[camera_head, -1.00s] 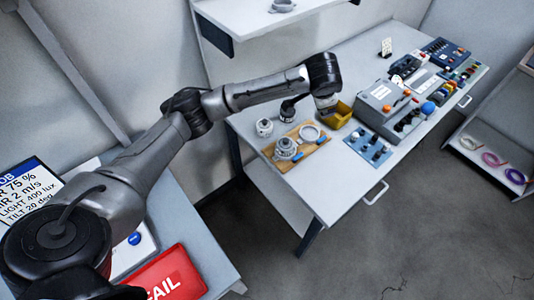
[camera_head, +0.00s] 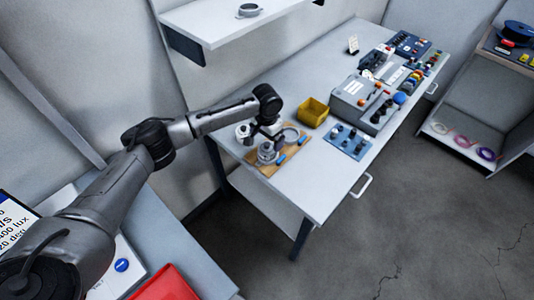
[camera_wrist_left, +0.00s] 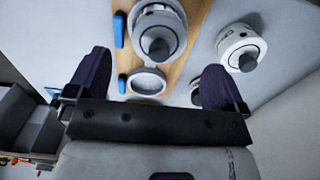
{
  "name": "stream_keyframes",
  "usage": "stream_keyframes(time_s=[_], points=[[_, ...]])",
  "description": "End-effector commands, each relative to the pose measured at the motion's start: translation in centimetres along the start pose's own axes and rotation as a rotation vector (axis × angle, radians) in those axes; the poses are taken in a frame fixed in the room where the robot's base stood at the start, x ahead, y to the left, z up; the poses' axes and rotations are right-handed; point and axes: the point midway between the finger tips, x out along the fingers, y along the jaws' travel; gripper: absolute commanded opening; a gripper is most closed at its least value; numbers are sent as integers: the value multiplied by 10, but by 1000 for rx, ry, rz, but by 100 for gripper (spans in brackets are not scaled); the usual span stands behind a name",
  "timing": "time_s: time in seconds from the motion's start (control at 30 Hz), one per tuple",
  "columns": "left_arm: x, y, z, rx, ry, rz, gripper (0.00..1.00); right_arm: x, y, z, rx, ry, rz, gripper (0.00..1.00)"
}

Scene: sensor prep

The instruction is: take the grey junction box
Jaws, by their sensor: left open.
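My left gripper (camera_head: 265,131) is open and empty above the wooden board (camera_head: 292,152) at the table's left end. In the left wrist view its fingers (camera_wrist_left: 155,78) are spread, with a pale ring (camera_wrist_left: 147,81) on the board beyond the gap. A round grey-white fitting with a dark centre (camera_wrist_left: 158,32) sits on the board; it also shows in the head view (camera_head: 266,154). A similar round fitting (camera_wrist_left: 240,46) stands beside the board. I cannot tell for certain which grey thing is the junction box. My right gripper is not in view.
A yellow bin (camera_head: 313,112), a blue panel (camera_head: 347,141) and a grey console with knobs (camera_head: 352,88) stand further right on the table (camera_head: 310,190). A shelf (camera_head: 215,24) with a round grey part (camera_head: 248,10) hangs behind. The table's front left is bare.

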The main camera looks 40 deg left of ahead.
Motion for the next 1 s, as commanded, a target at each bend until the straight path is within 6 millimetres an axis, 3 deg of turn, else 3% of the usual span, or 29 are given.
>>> stream_keyframes(time_s=[0.37, 0.7, 1.0], points=[[18, 0, 0, 2, 0, -1, 98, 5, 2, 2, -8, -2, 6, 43], [59, 1, 0, 1, -1, -1, 98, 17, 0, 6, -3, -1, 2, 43], [64, 1, -1, 2, 1, -1, 97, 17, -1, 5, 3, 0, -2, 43]])
